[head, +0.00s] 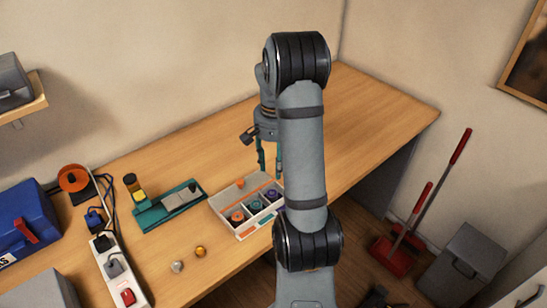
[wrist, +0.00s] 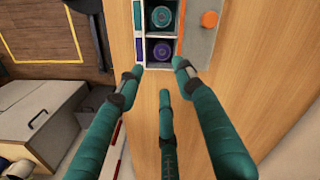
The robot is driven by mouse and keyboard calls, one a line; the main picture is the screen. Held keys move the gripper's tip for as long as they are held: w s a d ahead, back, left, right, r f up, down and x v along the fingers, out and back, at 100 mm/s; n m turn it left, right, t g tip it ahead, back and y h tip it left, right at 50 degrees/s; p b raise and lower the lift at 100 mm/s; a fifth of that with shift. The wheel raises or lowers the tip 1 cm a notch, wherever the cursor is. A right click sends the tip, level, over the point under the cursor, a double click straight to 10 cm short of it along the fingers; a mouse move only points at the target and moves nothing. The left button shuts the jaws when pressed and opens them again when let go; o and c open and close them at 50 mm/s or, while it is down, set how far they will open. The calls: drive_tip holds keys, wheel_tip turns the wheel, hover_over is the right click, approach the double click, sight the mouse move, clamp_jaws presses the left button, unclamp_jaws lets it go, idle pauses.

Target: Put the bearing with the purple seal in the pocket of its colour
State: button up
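The bearing with the purple seal (wrist: 161,51) lies in the end pocket of the grey tray (wrist: 196,46), beside a purple label (wrist: 138,52). In the head view the purple bearing (head: 272,194) sits at the tray's right end, near my arm. My gripper (wrist: 158,70) has its teal fingers spread, with nothing between them. Its fingertips are near the purple pocket's edge in the wrist picture, apart from the bearing. In the head view my gripper (head: 270,160) hangs above the table behind the tray, partly hidden by my arm.
A teal bearing (wrist: 161,16) and an orange bearing (head: 237,216) sit in the neighbouring pockets. An orange knob-like piece (wrist: 209,19) is on the tray's other side. A teal fixture (head: 170,206) and power strip (head: 118,270) stand left. The table's far right is clear.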

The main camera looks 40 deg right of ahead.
wheel_tip(320, 180, up, 3)
drive_tip(key=shift+f, duration=0.2)
idle(1.1)
